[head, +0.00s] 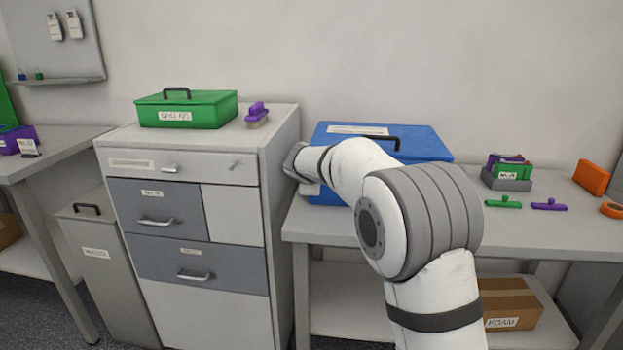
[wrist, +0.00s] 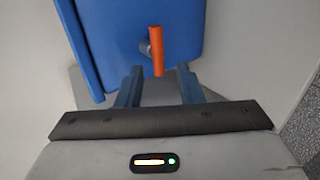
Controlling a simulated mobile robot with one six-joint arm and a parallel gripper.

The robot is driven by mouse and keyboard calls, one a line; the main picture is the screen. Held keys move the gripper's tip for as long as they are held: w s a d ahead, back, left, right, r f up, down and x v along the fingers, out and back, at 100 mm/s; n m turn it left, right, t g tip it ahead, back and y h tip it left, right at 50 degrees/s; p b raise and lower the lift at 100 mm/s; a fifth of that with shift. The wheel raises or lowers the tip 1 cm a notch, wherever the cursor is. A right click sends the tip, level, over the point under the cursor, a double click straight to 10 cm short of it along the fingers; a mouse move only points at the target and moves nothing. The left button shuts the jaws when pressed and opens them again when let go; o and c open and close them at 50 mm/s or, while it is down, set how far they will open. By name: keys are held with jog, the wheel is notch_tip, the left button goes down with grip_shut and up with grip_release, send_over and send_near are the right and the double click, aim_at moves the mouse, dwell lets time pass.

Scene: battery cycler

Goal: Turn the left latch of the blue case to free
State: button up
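The blue case (head: 420,142) stands on the right-hand bench, with a dark handle (head: 384,137) on its lid. My arm hides much of its front in the head view. In the wrist view the blue case (wrist: 120,35) fills the upper left. An orange latch lever (wrist: 156,50) shows on its face, lying lengthwise in the picture and mounted on a small grey pivot. My gripper (wrist: 158,76) is open, its two blue fingers apart on either side of the lever's lower end. In the head view my arm hides the fingers.
A grey drawer cabinet (head: 235,283) stands close on the left of my arm, carrying a green case (head: 190,113) and a purple brush (head: 257,112). Right of the blue case are a small bin (head: 507,172), green and purple tools, and orange items. A cardboard box (head: 510,300) sits below.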

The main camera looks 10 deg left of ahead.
jog(key=v, duration=0.7)
jog(key=shift+s+r, duration=0.1)
jog(key=s+d+r+m+g+h+p, duration=0.1)
jog(key=s+d+r+m+g+p, duration=0.15)
jog(key=s+d+m+p, duration=0.35)
jog(key=s+d+r+m+g+h+p, duration=0.15)
jog(key=s+d+r+p, duration=0.25)
jog(key=s+d, duration=0.5)
jog(key=s+d+m+g+y+p, duration=0.1)
jog(key=s+d+m+p, duration=0.3)
jog(key=s, duration=0.8)
jog(key=s+d+m+g+y+p, duration=0.2)
jog(key=s+d+m+g+p, duration=0.1)
jog(key=s, duration=1)
jog(key=d+m+p, duration=0.1)
jog(key=m+p, duration=0.1)
jog(key=m, duration=0.1)
jog(key=shift+g, duration=0.3)
jog(key=shift+w, duration=0.1)
